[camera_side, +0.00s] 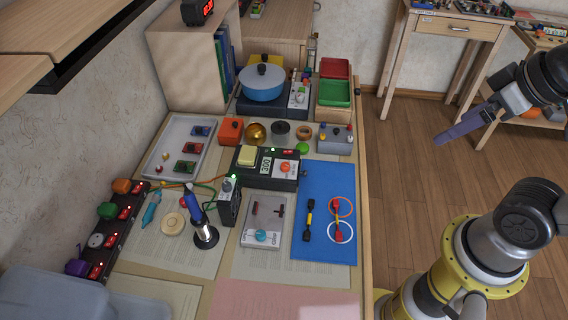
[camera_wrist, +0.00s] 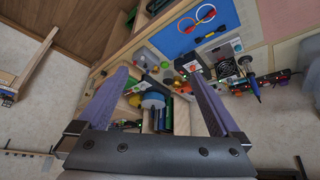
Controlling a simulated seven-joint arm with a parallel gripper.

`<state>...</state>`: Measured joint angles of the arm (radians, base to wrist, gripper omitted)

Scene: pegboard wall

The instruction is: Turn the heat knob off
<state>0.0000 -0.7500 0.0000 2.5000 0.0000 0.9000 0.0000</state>
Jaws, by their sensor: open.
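Several knobs are in the side view, and I cannot read which is labelled heat. A black station with a lit display (camera_side: 265,166) has an orange-red knob (camera_side: 285,167). A burner unit under a blue lidded pot (camera_side: 262,86) has a grey control panel (camera_side: 298,93) with a small knob. A grey panel (camera_side: 266,212) has a blue knob (camera_side: 261,236). My gripper (camera_side: 442,138) is open and empty, with purple fingers, right of the table and apart from everything. In the wrist view my gripper (camera_wrist: 155,72) spreads its fingers, with the blue pot (camera_wrist: 152,101) far beyond.
A blue mat (camera_side: 310,180) with rings and small tools lies at the table's right. A soldering iron stands in a holder (camera_side: 205,236) at front left, near a black power strip (camera_side: 100,245). Red and green bins (camera_side: 335,93) stand at the back. Floor space separates my gripper from the table.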

